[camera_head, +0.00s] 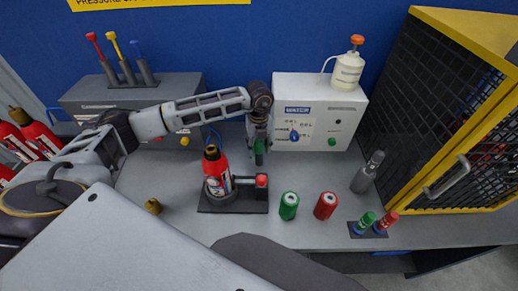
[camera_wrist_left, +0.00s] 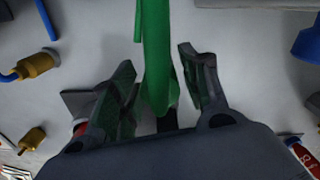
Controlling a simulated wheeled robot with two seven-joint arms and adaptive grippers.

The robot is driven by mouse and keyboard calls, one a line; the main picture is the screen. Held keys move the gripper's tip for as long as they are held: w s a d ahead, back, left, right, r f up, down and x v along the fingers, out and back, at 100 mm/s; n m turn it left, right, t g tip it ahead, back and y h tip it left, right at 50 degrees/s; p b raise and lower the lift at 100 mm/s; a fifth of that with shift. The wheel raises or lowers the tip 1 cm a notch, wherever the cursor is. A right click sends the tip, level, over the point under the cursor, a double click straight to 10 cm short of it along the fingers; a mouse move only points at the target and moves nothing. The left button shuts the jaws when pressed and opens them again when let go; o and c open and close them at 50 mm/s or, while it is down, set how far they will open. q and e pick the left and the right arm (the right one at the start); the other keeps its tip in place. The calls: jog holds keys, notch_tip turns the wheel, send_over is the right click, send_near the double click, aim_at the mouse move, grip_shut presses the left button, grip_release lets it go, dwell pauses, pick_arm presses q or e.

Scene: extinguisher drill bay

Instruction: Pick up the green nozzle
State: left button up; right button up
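The green nozzle (camera_head: 259,152) stands out below my left gripper (camera_head: 258,138) in the head view, in front of the white box. In the left wrist view the green nozzle (camera_wrist_left: 157,62) is a long green piece running from the top edge down between the fingers. My right gripper is not in view.
A red extinguisher (camera_head: 216,172) stands on a black base just left. Green (camera_head: 289,206) and red (camera_head: 325,206) cylinders stand in front. The white box (camera_head: 338,100) carries a bottle (camera_head: 347,71). A yellow-framed mesh cage (camera_head: 440,110) bounds the right.

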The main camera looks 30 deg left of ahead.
pick_arm(q)
jog(key=c, duration=0.8)
jog(key=shift+r, duration=0.1)
jog(key=shift+r, duration=0.45)
notch_tip(320, 180, up, 8)
jog(key=shift+f+b, duration=0.15)
jog(key=shift+b, duration=0.7)
jog(key=shift+r, duration=0.6)
